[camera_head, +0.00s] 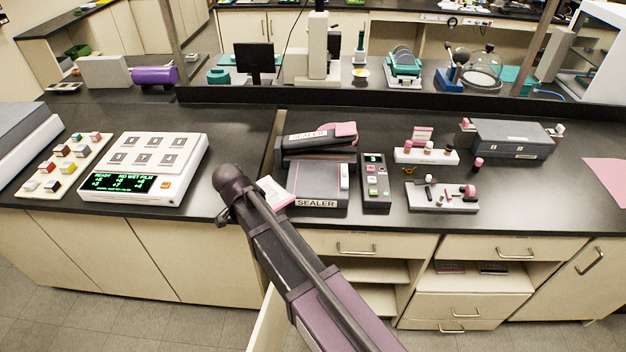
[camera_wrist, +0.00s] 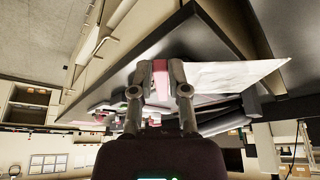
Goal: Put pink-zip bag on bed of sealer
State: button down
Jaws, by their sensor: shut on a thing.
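The pink-zip bag shows in the wrist view as a pink strip (camera_wrist: 160,82) between my fingertips, with a pale sheet (camera_wrist: 235,74) reaching to the right. My gripper (camera_wrist: 160,72) is shut on it. In the head view part of the white and pink bag (camera_head: 276,192) shows beside my wrist, just left of the sealer. My wrist hides the fingers there. The sealer (camera_head: 318,198) is a dark grey box labelled SEALER with a raised upper part and something pink at its back. I cannot tell whether the bag touches the sealer or the bench.
A control box (camera_head: 375,180) with buttons stands right of the sealer. Small racks (camera_head: 440,197) and a grey device (camera_head: 508,138) are farther right. A white panel device (camera_head: 145,168) stands left. The black bench (camera_head: 240,130) is clear behind my wrist.

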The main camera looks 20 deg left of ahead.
send_near(311, 192)
jog(key=f, duration=0.3)
jog(key=s+f, duration=0.1)
jog(key=f, duration=0.1)
jog(key=shift+a, duration=0.35)
jog(key=shift+w, duration=0.1)
jog(key=shift+w+d+r, duration=0.1)
jog(key=shift+w+d, duration=0.25)
jog(key=shift+w, duration=0.2)
jog(key=shift+w+d+f+b, duration=0.25)
jog(key=shift+w+d, duration=0.05)
jog(key=shift+w, duration=0.25)
jog(key=shift+w+d+f+b, duration=0.25)
jog(key=shift+w+d+f, duration=0.1)
jog(key=shift+w, duration=0.15)
jog(key=shift+f+b, duration=0.2)
jog(key=shift+b, duration=0.1)
jog(key=shift+f, duration=0.1)
jog(key=c, duration=0.6)
grip_release()
jog(key=shift+r, duration=0.2)
